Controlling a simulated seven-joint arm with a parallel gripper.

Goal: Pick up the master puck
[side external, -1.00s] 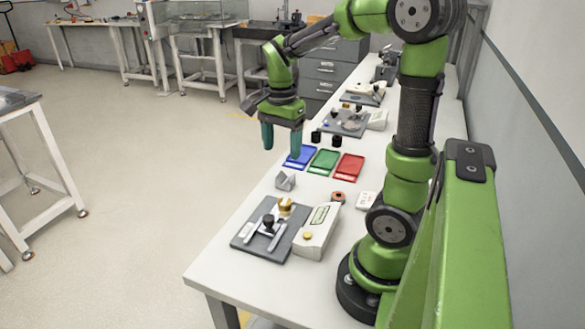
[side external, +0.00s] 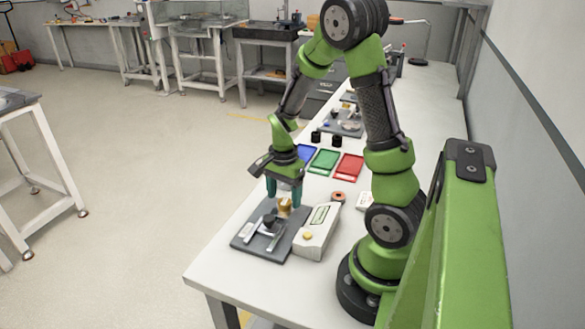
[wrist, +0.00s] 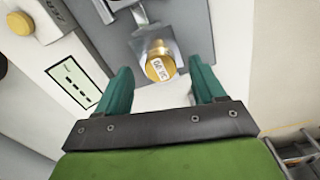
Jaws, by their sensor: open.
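The master puck seems to be the brass-coloured round piece (side external: 285,205) on the grey gauge plate (side external: 252,242). In the wrist view this puck (wrist: 159,66) has a small white label on its top and sits in a metal holder. My gripper (side external: 284,194) is open, pointing down right over the puck. In the wrist view the two teal fingers (wrist: 160,80) stand apart, one on each side of the puck's line, with nothing between them held. The gap in height between fingertips and puck is hard to tell.
A white readout box (side external: 318,232) with a yellow button stands right beside the plate. A dark knob (side external: 269,222) is on the plate. Blue (side external: 306,153), green (side external: 323,161) and red (side external: 348,167) trays and two black cylinders (side external: 337,141) lie farther back.

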